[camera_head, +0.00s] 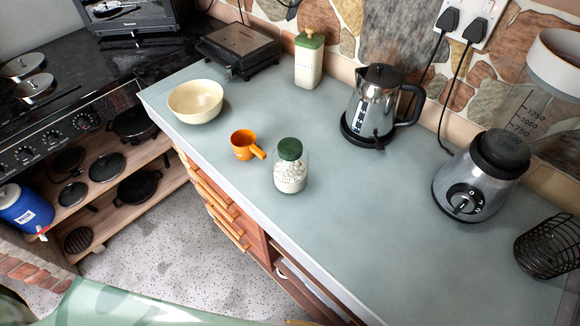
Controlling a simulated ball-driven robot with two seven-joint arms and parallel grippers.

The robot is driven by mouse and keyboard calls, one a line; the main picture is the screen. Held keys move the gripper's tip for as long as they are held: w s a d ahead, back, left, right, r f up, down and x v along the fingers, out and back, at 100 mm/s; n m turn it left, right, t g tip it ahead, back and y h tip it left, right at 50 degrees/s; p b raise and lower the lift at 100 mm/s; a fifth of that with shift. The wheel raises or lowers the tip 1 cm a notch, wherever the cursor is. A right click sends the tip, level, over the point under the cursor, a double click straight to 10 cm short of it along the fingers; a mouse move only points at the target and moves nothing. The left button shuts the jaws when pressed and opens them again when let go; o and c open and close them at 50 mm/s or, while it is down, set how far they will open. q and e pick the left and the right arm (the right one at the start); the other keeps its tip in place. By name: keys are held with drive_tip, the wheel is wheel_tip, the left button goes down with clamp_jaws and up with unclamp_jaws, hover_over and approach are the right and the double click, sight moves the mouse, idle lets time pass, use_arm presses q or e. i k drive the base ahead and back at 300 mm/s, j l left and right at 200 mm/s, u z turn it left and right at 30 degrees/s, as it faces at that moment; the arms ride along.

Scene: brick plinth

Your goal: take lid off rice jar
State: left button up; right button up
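The rice jar (290,177) is a small clear glass jar with white contents. It stands upright on the grey-blue counter (350,205), near the middle of the view and close to the front edge. A dark green lid (290,149) sits on top of it and covers its mouth. Neither of my grippers shows in this view, and nothing touches the jar.
An orange measuring cup (243,144) is left of the jar, with a cream bowl (195,101) beyond it. A cream canister (308,66), a black grill (237,48) and a kettle (372,105) stand behind. A blender (480,180) and wire basket (548,247) are right.

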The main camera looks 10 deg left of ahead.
sight(290, 176)
drive_tip(key=k+j+z, duration=0.2)
drive_tip(key=j, duration=0.3)
drive_tip(key=k+j+z, duration=0.1)
drive_tip(key=j+z, duration=0.15)
drive_tip(key=j, duration=0.25)
drive_tip(key=k+j+z, duration=0.2)
drive_tip(key=j, duration=0.25)
drive_tip(key=k+j+z, duration=0.25)
drive_tip(key=j, duration=0.2)
drive_tip(key=k+j+z, duration=0.2)
drive_tip(key=j, duration=0.15)
